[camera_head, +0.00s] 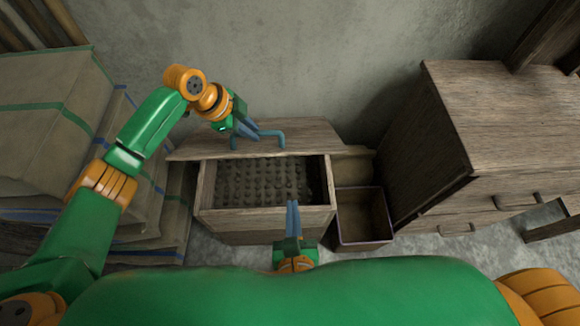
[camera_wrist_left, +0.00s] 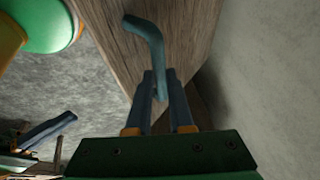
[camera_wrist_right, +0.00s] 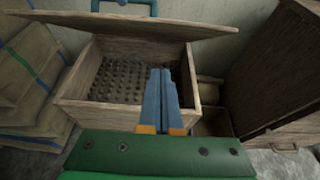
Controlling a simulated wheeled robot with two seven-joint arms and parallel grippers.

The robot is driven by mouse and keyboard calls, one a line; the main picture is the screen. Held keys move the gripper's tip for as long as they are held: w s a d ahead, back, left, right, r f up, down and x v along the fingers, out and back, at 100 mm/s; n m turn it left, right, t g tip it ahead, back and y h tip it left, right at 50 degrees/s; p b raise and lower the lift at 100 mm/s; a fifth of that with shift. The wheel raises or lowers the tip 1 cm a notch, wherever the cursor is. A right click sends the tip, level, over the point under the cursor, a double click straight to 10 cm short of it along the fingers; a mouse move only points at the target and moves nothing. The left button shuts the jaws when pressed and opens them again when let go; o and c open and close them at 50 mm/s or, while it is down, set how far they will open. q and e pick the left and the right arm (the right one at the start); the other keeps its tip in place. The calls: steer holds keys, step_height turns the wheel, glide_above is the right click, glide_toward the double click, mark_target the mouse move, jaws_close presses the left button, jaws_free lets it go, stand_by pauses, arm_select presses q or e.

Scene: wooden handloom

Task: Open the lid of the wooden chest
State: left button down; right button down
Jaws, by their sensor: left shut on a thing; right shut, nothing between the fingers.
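The wooden chest (camera_head: 260,222) stands against the wall. Its lid (camera_head: 300,133) is raised at the back, and the dark interior shows rows of small round bumps. The lid also shows in the right wrist view (camera_wrist_right: 190,24), above the chest's opening. A blue bar handle (camera_head: 270,134) is on the lid. My left gripper (camera_head: 248,134) is shut on this handle; the left wrist view shows the handle (camera_wrist_left: 150,38) running down between the fingers. My right gripper (camera_head: 292,204) is shut and empty, over the chest's front edge in the head view.
An open box (camera_head: 363,215) stands on the floor right of the chest. A large wooden cabinet (camera_head: 470,135) is further right. Stacked bales (camera_head: 50,120) with green bands stand close on the left. The grey wall (camera_head: 320,50) is behind the lid.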

mark_target(290, 153)
arm_select(q)
steer(key=shift+w+a+f, duration=0.1)
arm_select(e)
steer(key=w, duration=1)
steer(key=shift+w+r, duration=0.7)
steer(key=shift+r, duration=0.3)
arm_select(q)
steer(key=shift+f, duration=0.1)
steer(key=c, duration=0.8)
jaws_free()
